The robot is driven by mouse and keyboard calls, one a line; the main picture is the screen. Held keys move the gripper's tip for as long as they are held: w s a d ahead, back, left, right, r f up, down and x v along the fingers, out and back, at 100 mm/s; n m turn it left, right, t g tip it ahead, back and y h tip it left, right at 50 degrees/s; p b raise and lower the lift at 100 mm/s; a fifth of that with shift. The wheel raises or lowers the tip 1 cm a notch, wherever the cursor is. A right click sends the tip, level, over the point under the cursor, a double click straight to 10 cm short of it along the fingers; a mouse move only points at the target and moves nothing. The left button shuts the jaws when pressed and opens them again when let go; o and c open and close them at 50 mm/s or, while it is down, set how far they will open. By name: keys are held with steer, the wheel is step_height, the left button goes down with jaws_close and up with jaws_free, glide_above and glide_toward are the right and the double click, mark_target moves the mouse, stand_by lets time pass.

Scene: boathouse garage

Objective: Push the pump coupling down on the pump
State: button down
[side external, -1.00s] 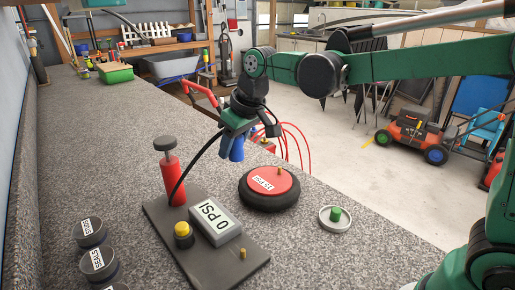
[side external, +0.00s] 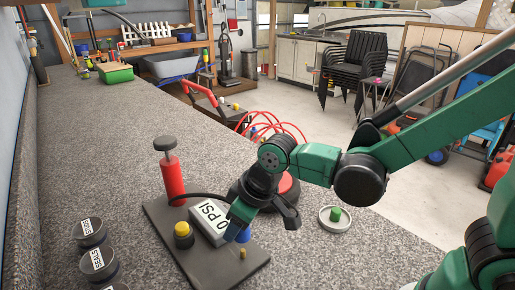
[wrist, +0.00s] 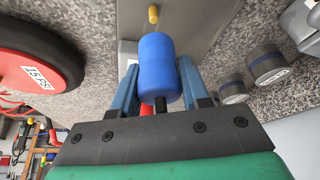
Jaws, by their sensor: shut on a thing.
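My gripper (side external: 240,232) is shut on the blue pump coupling (wrist: 157,68), with one blue finger on each side of it. In the side view the coupling (side external: 244,234) is partly hidden behind the gripper, over the front right part of the pump's dark base plate (side external: 172,222). A small brass peg (side external: 242,253) stands on that plate near its front corner. In the wrist view the peg (wrist: 153,14) is beyond the coupling's far end, apart from it in the picture. The red pump cylinder (side external: 173,180) with its black knob stands at the plate's back.
A dish (side external: 325,222) with a green cap lies right. Labelled round containers (side external: 98,262) stand left.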

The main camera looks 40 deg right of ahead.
steer(key=shift+f, duration=1)
steer(key=shift+r, duration=0.15)
steer(key=shift+r, duration=2.3)
glide_above(234, 253)
steer(key=s, duration=0.1)
steer(key=shift+d+f, duration=0.15)
steer(key=shift+f, duration=1.25)
steer(key=shift+d+f, duration=0.15)
steer(key=shift+f, duration=1.2)
steer(key=shift+f, duration=0.1)
steer(key=shift+f, duration=1.15)
steer(key=shift+f, duration=0.3)
